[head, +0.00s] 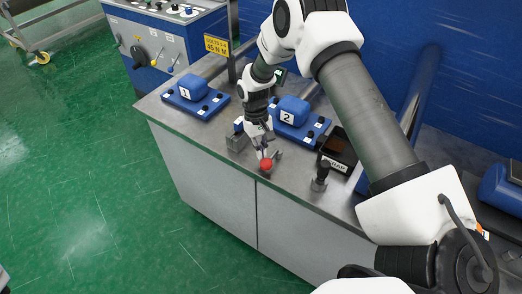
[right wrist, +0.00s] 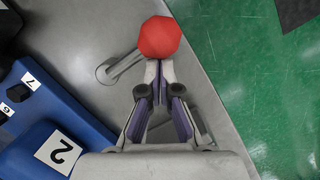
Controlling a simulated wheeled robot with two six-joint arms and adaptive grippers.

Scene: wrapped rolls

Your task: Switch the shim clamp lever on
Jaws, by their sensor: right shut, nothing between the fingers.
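The shim clamp lever has a red faceted knob (head: 265,164) near the front edge of the steel bench top. In the right wrist view the red knob (right wrist: 160,37) sits at the end of a short metal arm, which runs left to a rounded pivot end (right wrist: 104,73). My right gripper (head: 264,152) is shut and empty, pointing down at the knob. In the right wrist view its fingertips (right wrist: 160,64) meet the knob's near edge; I cannot tell whether they touch it. My left gripper is not in view.
Blue fixture 2 (head: 289,111) stands behind the lever and blue fixture 1 (head: 193,88) farther left. A dark bin (head: 338,151) and a black-handled clamp (head: 321,175) stand to the right. A grey block (head: 237,141) is left of my gripper. Green floor (head: 120,200) lies beyond the bench edge.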

